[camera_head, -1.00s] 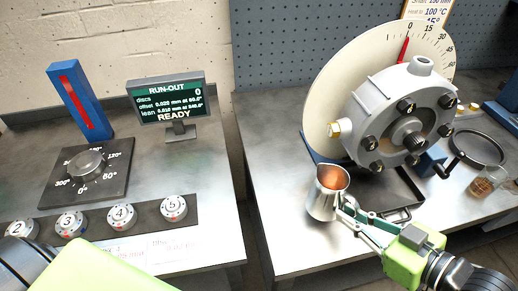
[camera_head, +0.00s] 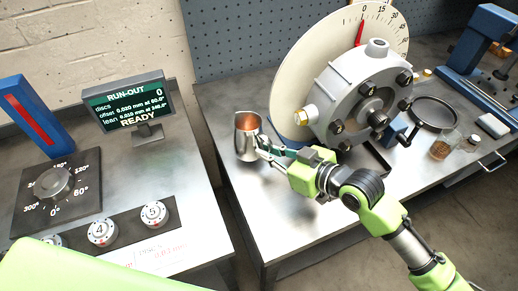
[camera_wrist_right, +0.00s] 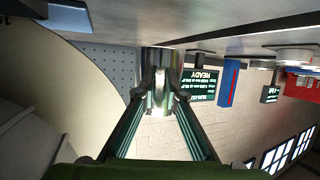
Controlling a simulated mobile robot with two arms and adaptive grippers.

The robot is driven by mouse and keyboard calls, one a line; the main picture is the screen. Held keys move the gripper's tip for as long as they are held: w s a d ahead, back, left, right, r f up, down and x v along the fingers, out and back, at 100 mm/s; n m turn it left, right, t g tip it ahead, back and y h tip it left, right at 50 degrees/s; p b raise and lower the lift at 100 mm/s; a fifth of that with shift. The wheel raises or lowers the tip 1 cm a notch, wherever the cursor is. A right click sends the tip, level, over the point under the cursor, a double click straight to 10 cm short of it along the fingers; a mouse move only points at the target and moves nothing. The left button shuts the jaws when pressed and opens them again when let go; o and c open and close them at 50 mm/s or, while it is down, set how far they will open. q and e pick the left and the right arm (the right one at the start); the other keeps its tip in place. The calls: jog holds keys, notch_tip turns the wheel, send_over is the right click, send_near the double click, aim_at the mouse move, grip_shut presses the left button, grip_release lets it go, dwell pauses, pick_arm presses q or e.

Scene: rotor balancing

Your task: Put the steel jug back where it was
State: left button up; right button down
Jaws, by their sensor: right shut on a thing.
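The steel jug (camera_head: 247,145) is upright at the left end of the right bench, left of the large dial disc. Its inside looks coppery brown. My right gripper (camera_head: 262,147) is shut on the jug from its right side. In the right wrist view, which is upside down, the jug (camera_wrist_right: 160,65) sits between the fingertips (camera_wrist_right: 160,92), close to the bench top. I cannot tell whether its base touches the bench. My left gripper is out of view.
The grey rotor housing (camera_head: 355,95) with its dial disc (camera_head: 290,88) stands right of the jug. A black round pan (camera_head: 434,112) and a glass beaker (camera_head: 443,147) are farther right. The left bench holds the run-out display (camera_head: 128,103) and numbered discs (camera_head: 102,231). Bare bench lies before the jug.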

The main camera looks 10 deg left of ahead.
aim_at(259, 145)
jog(key=w+a, duration=0.2)
jog(key=a, duration=0.1)
jog(key=shift+r, duration=0.1)
notch_tip(259, 145, down, 3)
jog(key=shift+r+p, duration=0.1)
jog(key=shift+p, duration=0.4)
jog(key=shift+f, duration=0.4)
jog(key=shift+f, duration=0.1)
jog(key=c, duration=2.1)
grip_release()
jog(key=shift+s+f, duration=0.1)
